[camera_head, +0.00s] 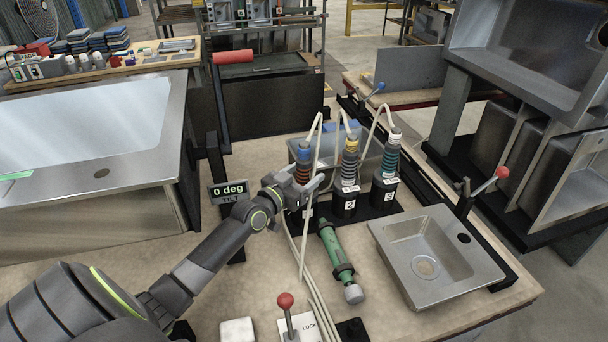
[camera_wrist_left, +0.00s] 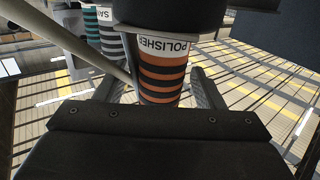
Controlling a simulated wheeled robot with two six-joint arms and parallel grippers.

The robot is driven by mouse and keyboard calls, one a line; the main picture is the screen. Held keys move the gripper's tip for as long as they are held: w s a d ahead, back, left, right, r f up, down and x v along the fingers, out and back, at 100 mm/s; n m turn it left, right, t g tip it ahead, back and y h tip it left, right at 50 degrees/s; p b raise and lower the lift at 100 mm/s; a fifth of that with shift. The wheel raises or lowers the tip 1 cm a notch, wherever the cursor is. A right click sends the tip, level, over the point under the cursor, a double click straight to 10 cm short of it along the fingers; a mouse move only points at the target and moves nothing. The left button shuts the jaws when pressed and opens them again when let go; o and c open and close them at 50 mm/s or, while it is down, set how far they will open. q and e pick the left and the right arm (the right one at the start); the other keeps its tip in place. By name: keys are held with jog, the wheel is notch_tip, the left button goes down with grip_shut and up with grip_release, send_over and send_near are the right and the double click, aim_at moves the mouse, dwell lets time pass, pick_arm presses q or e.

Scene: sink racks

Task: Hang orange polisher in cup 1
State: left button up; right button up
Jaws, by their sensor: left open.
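The orange polisher (camera_head: 304,160), with orange and black bands, stands upright at the left end of the cup row. In the left wrist view the polisher (camera_wrist_left: 163,75) shows its label upside down, and its label end meets a dark round cup-like body (camera_wrist_left: 165,14). Cup 1 (camera_head: 307,213) is mostly hidden behind my left gripper. My left gripper (camera_head: 305,184) is open, with one finger on each side of the polisher's banded body; contact cannot be told. My right gripper is not in view.
Pale hoses run by the tools. A green tool (camera_head: 333,247) lies in front, beside a small steel sink (camera_head: 425,292).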

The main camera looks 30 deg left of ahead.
pick_arm(q)
jog(key=shift+f, duration=0.2)
jog(key=s+a+p, duration=0.2)
jog(key=s+p, duration=0.1)
jog(key=s, duration=1.4)
jog(key=shift+s+r, duration=0.15)
jog(key=shift+d, duration=0.15)
